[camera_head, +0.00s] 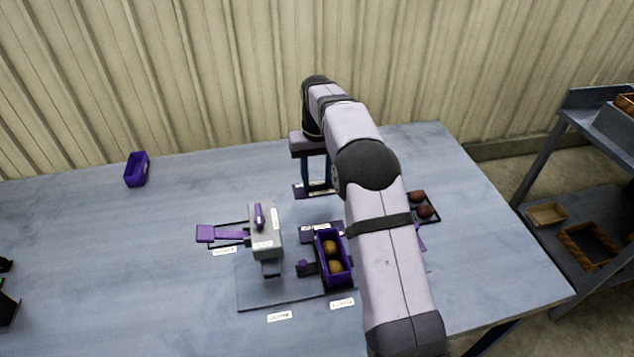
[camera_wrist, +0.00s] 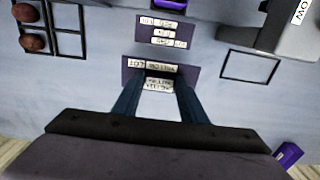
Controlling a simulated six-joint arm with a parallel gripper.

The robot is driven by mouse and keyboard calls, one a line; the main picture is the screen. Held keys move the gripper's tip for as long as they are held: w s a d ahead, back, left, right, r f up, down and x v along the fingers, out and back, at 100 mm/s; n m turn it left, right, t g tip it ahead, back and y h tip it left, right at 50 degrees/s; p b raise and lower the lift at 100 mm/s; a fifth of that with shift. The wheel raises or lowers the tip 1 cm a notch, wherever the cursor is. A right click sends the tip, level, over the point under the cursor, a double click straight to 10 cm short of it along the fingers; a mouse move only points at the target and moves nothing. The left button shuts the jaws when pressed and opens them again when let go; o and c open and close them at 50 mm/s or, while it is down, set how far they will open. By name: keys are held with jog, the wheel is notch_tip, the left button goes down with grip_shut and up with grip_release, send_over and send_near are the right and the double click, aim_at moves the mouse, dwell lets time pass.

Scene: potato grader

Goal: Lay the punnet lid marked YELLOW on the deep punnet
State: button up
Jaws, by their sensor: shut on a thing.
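My gripper (camera_head: 317,186) has its two blue fingers pointing down, shut on a purple plate-like lid (camera_wrist: 192,72). The lid's label reads YELLOW and LOT, upside down in the wrist view. The lid (camera_head: 300,190) also shows under the fingers in the head view. I cannot tell whether it touches the table. A purple punnet (camera_head: 347,277) holding two brown potatoes stands in front, nearer the camera, partly beside my arm. Another purple punnet (camera_head: 137,170) stands apart at the back left; it also shows in the wrist view (camera_wrist: 288,154). No visible marking tells which is the deep one.
A second purple labelled plate (camera_wrist: 141,32) lies between the lid and the filled punnet. A grey machine (camera_head: 265,228) with purple parts stands left of that punnet. A divided dark tray (camera_wrist: 67,16) holds potatoes. The left of the table (camera_head: 90,250) is largely clear.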

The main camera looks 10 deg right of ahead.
notch_tip(320, 180, up, 8)
jog(key=w+p, duration=0.1)
notch_tip(320, 180, up, 6)
jog(key=p, duration=0.2)
send_over(319, 195)
jog(key=s+f+m+p, duration=0.1)
jog(key=s+m, duration=0.1)
jog(key=s, duration=0.7)
jog(key=s+f+m, duration=0.6)
jog(key=f+m, duration=0.3)
jog(key=m, duration=0.7)
jog(key=shift+f, duration=0.15)
jog(key=shift+s+f, duration=0.1)
jog(key=shift+f, duration=0.05)
jog(key=shift+f+b, duration=1.75)
jog(key=shift+f, duration=0.65)
jog(key=shift+f, duration=0.55)
